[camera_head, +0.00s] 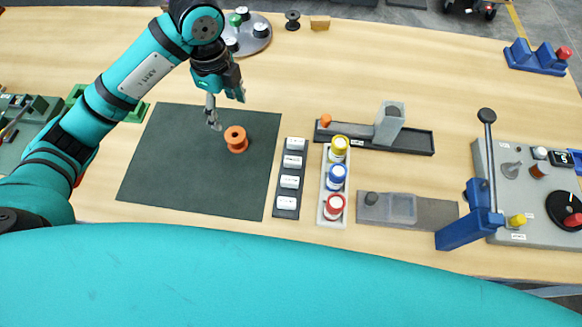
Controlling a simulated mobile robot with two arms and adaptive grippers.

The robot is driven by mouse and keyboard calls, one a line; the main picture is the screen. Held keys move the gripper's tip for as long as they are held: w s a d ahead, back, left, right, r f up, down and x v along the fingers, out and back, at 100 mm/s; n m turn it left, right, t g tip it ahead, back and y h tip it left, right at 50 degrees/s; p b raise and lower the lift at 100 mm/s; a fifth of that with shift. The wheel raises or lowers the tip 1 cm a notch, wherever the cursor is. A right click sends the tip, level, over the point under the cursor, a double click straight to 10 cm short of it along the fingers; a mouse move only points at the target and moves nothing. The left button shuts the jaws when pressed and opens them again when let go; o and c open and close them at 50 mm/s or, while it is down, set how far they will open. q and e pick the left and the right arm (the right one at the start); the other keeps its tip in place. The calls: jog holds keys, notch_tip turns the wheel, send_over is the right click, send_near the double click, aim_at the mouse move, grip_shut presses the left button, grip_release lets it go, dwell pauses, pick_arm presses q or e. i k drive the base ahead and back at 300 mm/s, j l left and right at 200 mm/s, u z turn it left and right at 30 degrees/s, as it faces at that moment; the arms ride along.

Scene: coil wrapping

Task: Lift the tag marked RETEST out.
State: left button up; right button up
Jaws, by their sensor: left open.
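A dark strip (287,213) right of the mat holds several white tags in a column: a top tag (295,143), a second tag (292,161), a third tag (289,181) and a bottom tag (286,202). Their print is too small to read, so I cannot tell which is marked RETEST. My left gripper (228,112) is open and empty above the mat, left of the strip and apart from the tags. My right gripper is out of view.
An orange spool (236,139) stands on the dark mat (165,165), close to my left gripper. A white tray (322,208) with yellow, blue and red-marked pots stands right of the strip. A blue lever press (470,225) is further right. Bare table lies behind the strip.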

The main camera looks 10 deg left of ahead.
aim_at(286, 181)
jog(key=k+z, duration=0.45)
jog(key=k+l+z, duration=0.15)
jog(key=k+z, duration=0.35)
jog(key=i, duration=0.1)
